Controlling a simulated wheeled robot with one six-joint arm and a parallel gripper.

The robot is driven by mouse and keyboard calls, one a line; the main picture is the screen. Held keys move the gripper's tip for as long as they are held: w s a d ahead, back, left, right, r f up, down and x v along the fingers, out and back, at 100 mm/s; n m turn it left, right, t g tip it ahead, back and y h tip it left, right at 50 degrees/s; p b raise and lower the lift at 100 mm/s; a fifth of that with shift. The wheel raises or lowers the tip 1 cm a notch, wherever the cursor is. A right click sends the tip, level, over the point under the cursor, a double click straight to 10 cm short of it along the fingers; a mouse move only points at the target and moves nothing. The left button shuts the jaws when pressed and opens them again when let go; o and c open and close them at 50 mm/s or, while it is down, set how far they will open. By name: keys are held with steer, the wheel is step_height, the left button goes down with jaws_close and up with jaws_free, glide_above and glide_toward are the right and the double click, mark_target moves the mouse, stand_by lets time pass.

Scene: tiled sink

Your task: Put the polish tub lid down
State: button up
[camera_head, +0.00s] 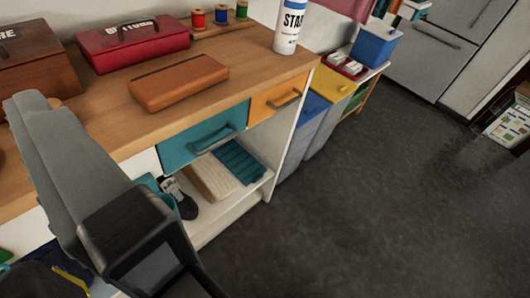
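My gripper (128,232) shows as large grey and black parts at the lower left, in front of the wooden counter (250,72). I cannot make out both fingertips, so I cannot tell whether it is open or shut, or whether it holds anything. I cannot make out a polish tub or its lid anywhere in view. The gripper parts hide the left part of the counter and of the cabinet front.
On the counter are an orange-brown case (178,82), a red box (132,42), a wooden box (35,62), thread spools (220,14) and a white canister (290,25). Below are a teal drawer (203,135), an orange drawer (278,98) and an open shelf with folded cloths (238,160). Grey floor (390,200) is clear at right.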

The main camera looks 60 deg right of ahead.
steer(key=shift+m+t+h, duration=0.3)
steer(key=shift+t, duration=0.5)
steer(key=shift+s+d+f, duration=0.1)
steer(key=shift+s+d, duration=0.1)
steer(key=shift+s, duration=0.55)
steer(key=shift+s+d, duration=0.25)
steer(key=shift+s, duration=0.45)
steer(key=shift+s+d+f, duration=0.1)
steer(key=shift+s+d, duration=0.1)
steer(key=shift+s, duration=0.55)
